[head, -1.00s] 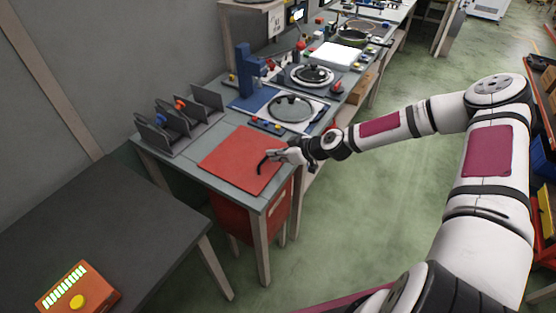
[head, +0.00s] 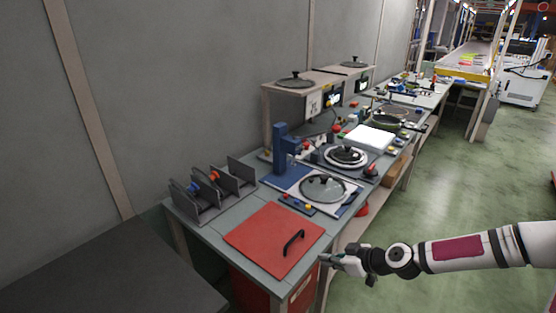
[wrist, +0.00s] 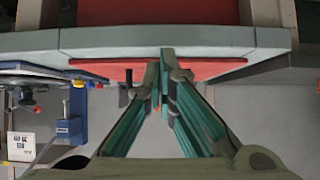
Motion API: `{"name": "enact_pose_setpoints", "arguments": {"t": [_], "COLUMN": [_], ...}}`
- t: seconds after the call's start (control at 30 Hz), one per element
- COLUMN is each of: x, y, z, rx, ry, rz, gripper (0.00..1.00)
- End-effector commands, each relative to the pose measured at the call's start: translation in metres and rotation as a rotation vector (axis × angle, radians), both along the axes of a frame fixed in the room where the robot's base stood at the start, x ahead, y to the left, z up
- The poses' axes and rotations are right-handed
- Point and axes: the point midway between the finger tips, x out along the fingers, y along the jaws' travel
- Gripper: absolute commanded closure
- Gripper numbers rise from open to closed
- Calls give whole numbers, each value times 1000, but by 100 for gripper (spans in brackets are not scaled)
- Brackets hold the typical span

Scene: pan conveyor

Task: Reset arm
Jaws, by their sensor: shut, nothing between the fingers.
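My gripper (head: 327,261) is at the right front edge of the workbench in the head view, just off the red panel's right corner. It is empty, and its fingers are shut, with the fingertips together in the wrist view (wrist: 160,68). The arm reaches in from the right side of the head view. The red panel (head: 262,240) lies flat on the bench top, with a black handle (head: 294,242) on it. I cannot tell whether the fingers touch the bench edge.
The bench (head: 215,235) carries a grey rack (head: 205,190), a blue press (head: 281,150) and a glass lid (head: 322,187). A dark table (head: 110,275) stands at the lower left. Green floor (head: 470,190) to the right of the bench is open.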

Motion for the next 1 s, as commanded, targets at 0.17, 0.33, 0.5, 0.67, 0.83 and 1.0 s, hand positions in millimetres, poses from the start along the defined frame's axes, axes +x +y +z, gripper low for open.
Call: {"name": "enact_pose_setpoints", "arguments": {"t": [0.17, 0.33, 0.5, 0.67, 0.83, 1.0], "x": [-13, -36, -55, -69, -83, -98], "y": [-1, -10, -24, -38, -49, -53], "z": [4, 17, 42, 77, 125, 178], "rx": [-65, -186, -312, -427, -531, -603], "ry": [77, 216, 340, 430, 491, 520], "rz": [48, 93, 88, 39, -49, -169], "gripper": [100, 100, 100, 100, 100, 100]}}
